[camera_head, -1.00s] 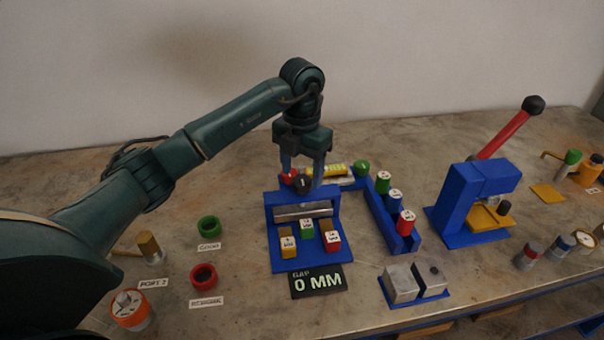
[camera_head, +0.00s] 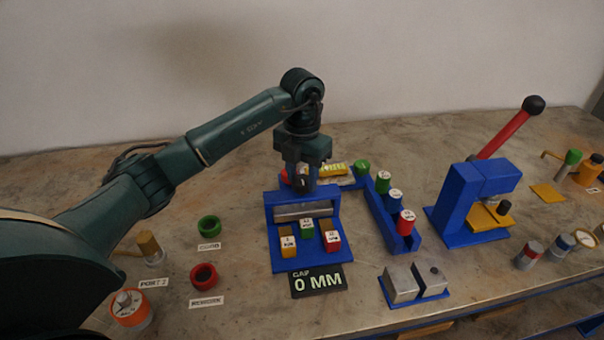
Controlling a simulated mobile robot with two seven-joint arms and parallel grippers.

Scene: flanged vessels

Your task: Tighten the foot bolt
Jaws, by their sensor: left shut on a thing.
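My left gripper (camera_head: 303,180) is above the back of the blue fixture (camera_head: 272,236). Its fingers are shut on a small dark knob-like piece at the fixture's top, mostly hidden between them. I cannot tell for sure that this piece is the foot bolt. A grey metal bar (camera_head: 303,211) lies across the fixture below the gripper. Yellow, green and red labelled blocks (camera_head: 288,245) stand on its front part. A black display (camera_head: 317,282) in front of it reads "GAP 0 MM". My right gripper does not show.
A blue rack (camera_head: 384,220) with green, blue and red capped pieces stands just right of the fixture. Further right is a blue press (camera_head: 464,200) with a red lever. Green (camera_head: 209,226) and red (camera_head: 204,276) rings lie to the left. Two metal blocks (camera_head: 401,285) sit at front right.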

